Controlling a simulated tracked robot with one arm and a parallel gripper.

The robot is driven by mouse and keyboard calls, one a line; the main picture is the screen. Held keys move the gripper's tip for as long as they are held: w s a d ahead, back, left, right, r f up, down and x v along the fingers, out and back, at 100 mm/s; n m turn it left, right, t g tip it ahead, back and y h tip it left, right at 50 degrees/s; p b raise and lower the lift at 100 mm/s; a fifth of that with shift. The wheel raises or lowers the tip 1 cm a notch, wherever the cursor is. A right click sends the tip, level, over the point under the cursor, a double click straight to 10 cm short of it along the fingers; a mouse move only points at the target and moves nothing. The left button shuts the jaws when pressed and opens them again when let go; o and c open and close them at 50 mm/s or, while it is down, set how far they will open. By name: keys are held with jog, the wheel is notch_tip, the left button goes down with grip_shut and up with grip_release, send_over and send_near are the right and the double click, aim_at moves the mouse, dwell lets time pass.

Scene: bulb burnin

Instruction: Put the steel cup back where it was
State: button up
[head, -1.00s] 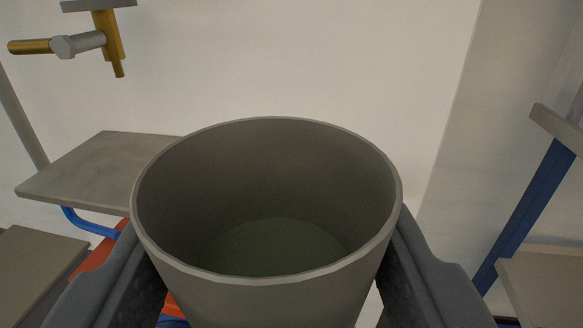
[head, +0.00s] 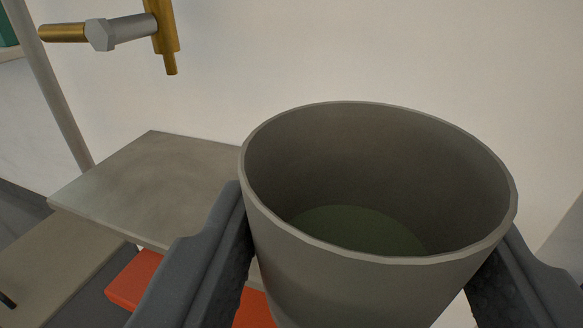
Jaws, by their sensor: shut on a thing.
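The steel cup (head: 330,275) is a grey tapered cup, upright, its open mouth facing up toward the camera. Its inside bottom looks dark greenish; I cannot tell whether that is liquid. My gripper (head: 375,270) is shut on the cup, with one dark jaw on each side of it. The cup is held up in front of the wall, to the right of a grey shelf (head: 150,190). The lower part of the cup is cut off by the picture's edge.
A brass tap (head: 165,35) with a grey hexagonal handle hangs above the shelf at upper left. A red object (head: 130,285) lies below the shelf. A lower grey surface (head: 65,255) and a slanted pole (head: 55,95) are at left. The wall behind is bare.

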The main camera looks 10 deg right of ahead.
aim_at(299, 153)
jog(key=shift+w+d+r+p, duration=0.1)
jog(key=shift+w+p, duration=1.3)
jog(key=shift+p, duration=0.4)
jog(key=w, duration=0.2)
jog(key=w+f, duration=0.1)
jog(key=w, duration=0.1)
jog(key=shift+w+d, duration=0.1)
jog(key=shift+w, duration=0.2)
jog(key=shift+w+d, duration=0.1)
jog(key=shift+w, duration=0.5)
jog(key=shift+f+b, duration=0.65)
jog(key=shift+f, duration=1.05)
jog(key=shift+f, duration=0.1)
jog(key=shift+f, duration=0.1)
jog(key=o, duration=1.1)
jog(key=shift+c, duration=0.2)
